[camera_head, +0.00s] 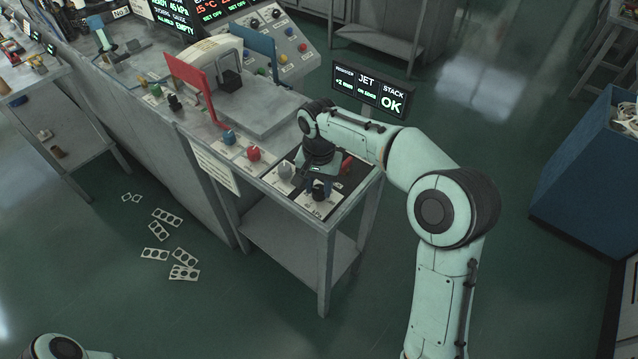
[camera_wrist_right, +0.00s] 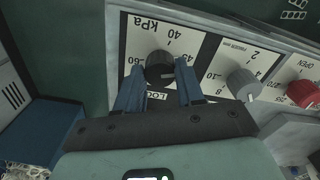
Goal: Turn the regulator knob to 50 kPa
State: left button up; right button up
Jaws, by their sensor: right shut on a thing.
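The regulator knob is a dark round knob (camera_wrist_right: 160,66) on a white plate marked kPa, with scale numbers including 40 and 60 around it. In the wrist view the plate appears upside down, and I cannot make out the knob's pointer. My right gripper (camera_wrist_right: 159,88) has its two blue fingers on either side of the knob, shut on it. In the head view the right gripper (camera_head: 318,186) points down over the plate at the table's front corner and partly hides the knob. My left gripper is out of view.
A grey knob (camera_head: 285,171) sits beside the kPa plate, then a red knob (camera_head: 253,153) and a blue one (camera_head: 228,137). A small sign (camera_head: 372,92) reads JET, STACK OK. A green-text screen (camera_head: 172,15) stands at the back. Flat punched pieces (camera_head: 168,216) lie on the floor.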

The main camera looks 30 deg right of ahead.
aim_at(318, 189)
jog(key=m, duration=0.6)
jog(key=shift+a, duration=0.1)
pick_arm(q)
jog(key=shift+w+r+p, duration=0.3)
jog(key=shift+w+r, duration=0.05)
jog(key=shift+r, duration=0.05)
pick_arm(e)
jog(key=m, duration=0.6)
jog(key=shift+m, duration=0.4)
jog(key=o, duration=1)
jog(key=shift+w, duration=0.1)
jog(key=shift+o, duration=0.2)
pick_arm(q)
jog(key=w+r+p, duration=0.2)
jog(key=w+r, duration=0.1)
pick_arm(e)
notch_tip(318, 189, up, 13)
jog(key=shift+r, duration=0.15)
